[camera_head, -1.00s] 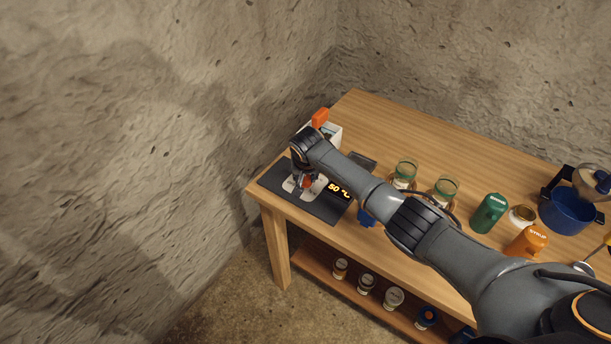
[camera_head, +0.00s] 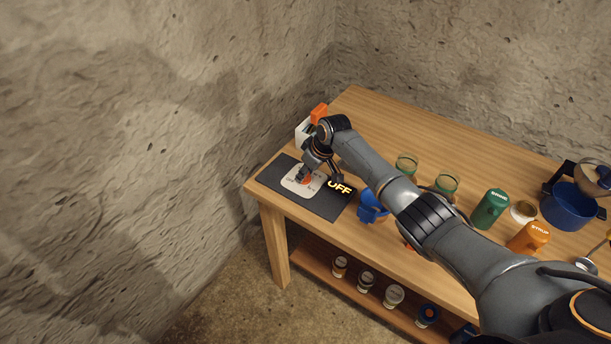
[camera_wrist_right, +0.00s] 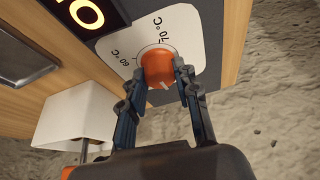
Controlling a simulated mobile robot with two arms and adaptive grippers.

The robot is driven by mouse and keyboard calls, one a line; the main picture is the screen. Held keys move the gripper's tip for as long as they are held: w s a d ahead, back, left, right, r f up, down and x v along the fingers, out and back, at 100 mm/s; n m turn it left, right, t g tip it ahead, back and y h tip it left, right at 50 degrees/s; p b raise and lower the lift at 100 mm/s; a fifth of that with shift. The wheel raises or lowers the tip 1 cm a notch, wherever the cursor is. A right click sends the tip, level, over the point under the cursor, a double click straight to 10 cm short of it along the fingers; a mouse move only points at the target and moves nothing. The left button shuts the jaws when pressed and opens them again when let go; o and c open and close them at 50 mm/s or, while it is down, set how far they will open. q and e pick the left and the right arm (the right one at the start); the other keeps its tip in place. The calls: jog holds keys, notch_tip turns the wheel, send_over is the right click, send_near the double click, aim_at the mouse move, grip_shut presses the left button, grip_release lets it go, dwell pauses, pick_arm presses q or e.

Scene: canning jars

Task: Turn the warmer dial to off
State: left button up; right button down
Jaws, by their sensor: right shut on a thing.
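The warmer (camera_head: 324,206) is a dark flat plate at the table's left end, with a pale dial panel (camera_head: 290,185) on it. Its display (camera_head: 340,187) reads OFF in yellow; part of the display (camera_wrist_right: 86,14) shows in the right wrist view. The round orange dial (camera_wrist_right: 157,66) has a white pointer mark, and 60 °C and 70 °C labels show beside it. My right gripper (camera_wrist_right: 160,76) is shut on the dial, one finger on each side. In the head view, the right gripper (camera_head: 305,176) partly covers the dial. My left gripper is not in view.
A white box with an orange part (camera_head: 319,113) stands behind the warmer. A blue object (camera_head: 371,207) is just right of it. Glass jars (camera_head: 446,186), green (camera_head: 490,209) and orange (camera_head: 529,238) containers and a blue pot (camera_head: 568,208) stand farther right. Several jars sit on the lower shelf.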

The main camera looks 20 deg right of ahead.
jog(key=n+b, duration=0.2)
jog(key=b, duration=0.1)
jog(key=n+g+y+b, duration=0.1)
jog(key=n, duration=0.1)
jog(key=shift+w+d+f, duration=0.1)
jog(key=shift+f, duration=0.15)
jog(key=shift+r+n+g+b, duration=0.2)
jog(key=shift+n+g+b, duration=0.2)
jog(key=shift+n+b, duration=0.8)
jog(key=c, duration=1)
grip_release()
jog(key=shift+d+r+y, duration=0.1)
jog(key=shift+r+y, duration=0.1)
jog(key=shift+y, duration=0.1)
jog(key=v, duration=1.1)
jog(key=shift+r, duration=0.35)
